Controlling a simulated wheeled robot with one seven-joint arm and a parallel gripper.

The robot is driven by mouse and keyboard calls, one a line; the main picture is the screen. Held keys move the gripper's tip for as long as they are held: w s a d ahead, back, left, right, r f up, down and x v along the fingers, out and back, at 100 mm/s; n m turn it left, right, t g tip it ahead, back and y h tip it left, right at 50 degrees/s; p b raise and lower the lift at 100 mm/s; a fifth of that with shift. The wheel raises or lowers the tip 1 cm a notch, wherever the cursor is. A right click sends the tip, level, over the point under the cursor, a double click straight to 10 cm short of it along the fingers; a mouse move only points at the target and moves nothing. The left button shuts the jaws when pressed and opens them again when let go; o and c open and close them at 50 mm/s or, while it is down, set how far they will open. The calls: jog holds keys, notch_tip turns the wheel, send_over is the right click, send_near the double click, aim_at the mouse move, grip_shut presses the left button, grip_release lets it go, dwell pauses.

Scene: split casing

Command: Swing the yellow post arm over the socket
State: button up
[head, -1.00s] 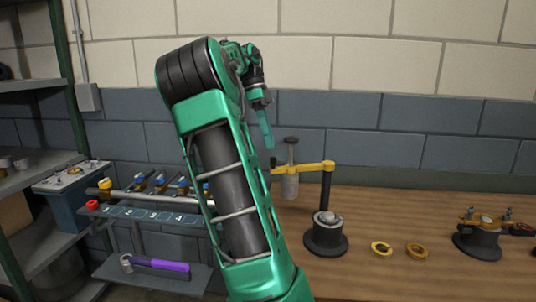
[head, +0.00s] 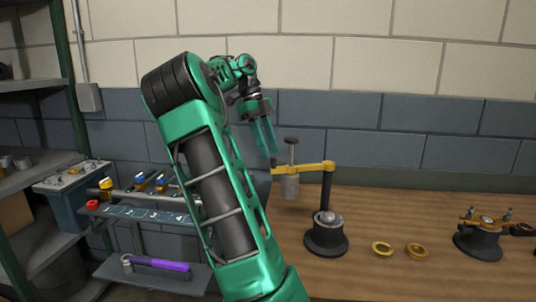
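The yellow post arm (head: 310,169) sticks out to the left from the top of a black post (head: 326,192). A grey cylinder (head: 290,187) with a dark knob above it hangs at its free end, left of the post. A dark round base holding a rounded grey piece, which looks like the socket (head: 326,238), stands on the bench at the foot of the post. My gripper (head: 268,142) points down, just left of and above the arm's free end, and appears apart from it. Its two teal fingers show a narrow gap with nothing visible between them.
Two brass rings (head: 400,250) lie on the wooden bench (head: 400,215) right of the base. A dark fixture with yellow clamps (head: 480,238) stands farther right. A numbered tool rack (head: 140,214) and a purple-handled tool (head: 160,263) are at left. The brick wall is behind.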

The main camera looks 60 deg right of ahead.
jog(key=shift+x, duration=1.2)
